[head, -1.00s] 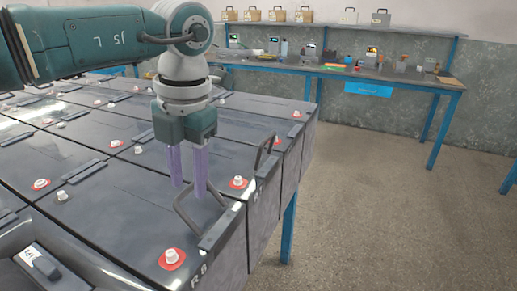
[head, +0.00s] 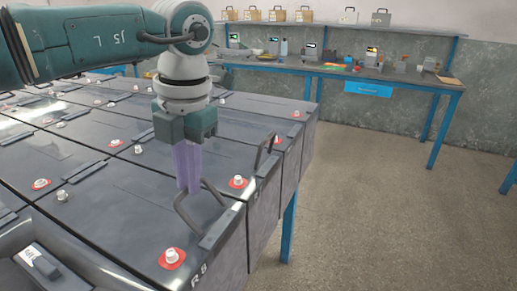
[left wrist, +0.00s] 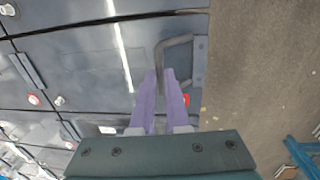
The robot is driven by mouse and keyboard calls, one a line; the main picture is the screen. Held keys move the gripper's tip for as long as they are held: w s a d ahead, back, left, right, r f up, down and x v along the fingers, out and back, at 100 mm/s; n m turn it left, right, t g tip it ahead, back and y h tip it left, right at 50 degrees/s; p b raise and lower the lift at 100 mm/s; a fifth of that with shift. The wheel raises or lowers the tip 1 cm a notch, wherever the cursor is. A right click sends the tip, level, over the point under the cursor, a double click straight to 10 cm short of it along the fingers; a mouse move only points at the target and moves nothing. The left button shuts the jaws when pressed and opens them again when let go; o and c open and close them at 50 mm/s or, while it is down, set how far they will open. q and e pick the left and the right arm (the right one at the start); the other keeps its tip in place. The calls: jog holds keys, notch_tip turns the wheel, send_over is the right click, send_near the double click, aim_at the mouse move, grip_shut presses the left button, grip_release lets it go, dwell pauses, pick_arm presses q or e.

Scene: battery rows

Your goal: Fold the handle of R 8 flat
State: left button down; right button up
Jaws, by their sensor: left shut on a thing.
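Battery R 8 (head: 125,220) is a dark grey block at the near right corner of the rows, with its label on the front edge. Its handle (head: 185,216) is a dark loop hinged near the right edge of the lid, and it stands raised at a tilt. In the left wrist view the handle (left wrist: 178,40) shows as a U-shaped bar. My left gripper (head: 190,188), with purple fingers pointing down, is shut on the bar of the handle. The fingers hide part of the bar. In the left wrist view the fingertips (left wrist: 161,72) straddle it. My right gripper is not in view.
A neighbouring battery's handle (head: 265,150) stands raised just behind. White terminals with red rings, such as one (head: 172,257) on R 8, stick up from the lids. A blue-legged bench (head: 400,82) stands at the back. The floor (head: 380,220) to the right is clear.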

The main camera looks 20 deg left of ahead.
pick_arm(q)
jog(key=shift+a+f+h+b, duration=0.35)
jog(key=shift+a+h+b, duration=0.15)
jog(key=shift+b, duration=0.35)
jog(key=f+h+b, duration=0.1)
jog(key=h+b, duration=0.1)
jog(key=b, duration=0.2)
jog(key=a+f+h+b, duration=0.1)
jog(key=b, duration=0.2)
jog(key=a+f+h+b, duration=0.1)
jog(key=h+b, duration=0.1)
jog(key=b, duration=0.2)
jog(key=shift+w+a+h+b, duration=0.15)
jog(key=shift+a+h+b, duration=0.1)
jog(key=shift+h+b, duration=0.05)
jog(key=shift+b, duration=0.55)
jog(key=shift+h, duration=0.3)
jog(key=shift+r, duration=0.1)
jog(key=c, duration=0.9)
grip_release()
